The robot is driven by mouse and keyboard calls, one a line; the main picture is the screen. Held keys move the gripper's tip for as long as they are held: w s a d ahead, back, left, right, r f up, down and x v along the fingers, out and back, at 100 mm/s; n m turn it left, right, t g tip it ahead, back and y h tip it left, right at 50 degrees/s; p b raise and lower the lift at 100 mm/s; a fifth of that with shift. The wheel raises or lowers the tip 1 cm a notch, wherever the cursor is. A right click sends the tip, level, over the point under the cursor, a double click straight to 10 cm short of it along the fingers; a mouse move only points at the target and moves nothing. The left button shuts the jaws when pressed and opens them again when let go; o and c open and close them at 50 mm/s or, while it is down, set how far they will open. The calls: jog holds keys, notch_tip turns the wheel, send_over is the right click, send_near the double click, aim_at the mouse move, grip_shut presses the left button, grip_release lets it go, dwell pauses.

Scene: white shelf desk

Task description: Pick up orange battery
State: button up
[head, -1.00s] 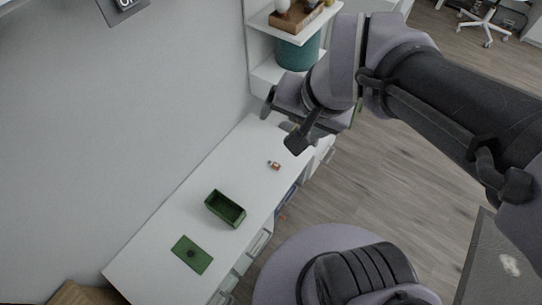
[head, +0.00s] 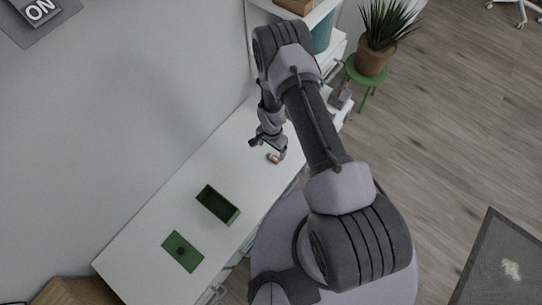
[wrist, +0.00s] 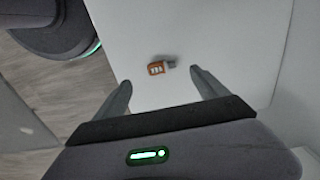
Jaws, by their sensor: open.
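The orange battery (wrist: 157,68) lies on the white desk in the wrist view, with a grey end on its right side. It shows small in the head view (head: 273,158), close by my gripper (head: 267,143). In the wrist view my gripper (wrist: 160,82) is open and empty. Its two fingers stand apart to the left and right below the battery, and neither touches it.
A green open box (head: 218,205) and a flat green plate (head: 183,251) with a dark knob lie on the white desk (head: 150,235), nearer the desk's front left. A shelf stands at the far end. A potted plant (head: 377,42) is on a green stool beside it.

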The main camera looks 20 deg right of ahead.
jog(key=b, duration=0.1)
send_over(272, 158)
jog(key=f, duration=0.4)
jog(key=shift+s+a+f, duration=0.15)
jog(key=shift+s+f, duration=0.05)
jog(key=shift+f, duration=0.15)
jog(key=f+b, duration=0.2)
jog(key=f, duration=0.1)
jog(key=f+b, duration=0.1)
jog(key=f, duration=0.1)
jog(key=shift+w+d+f, duration=0.15)
jog(key=shift+w+d, duration=0.05)
jog(key=shift+d, duration=0.05)
jog(key=shift+r, duration=0.2)
jog(key=c, duration=1.4)
jog(key=shift+c, duration=0.2)
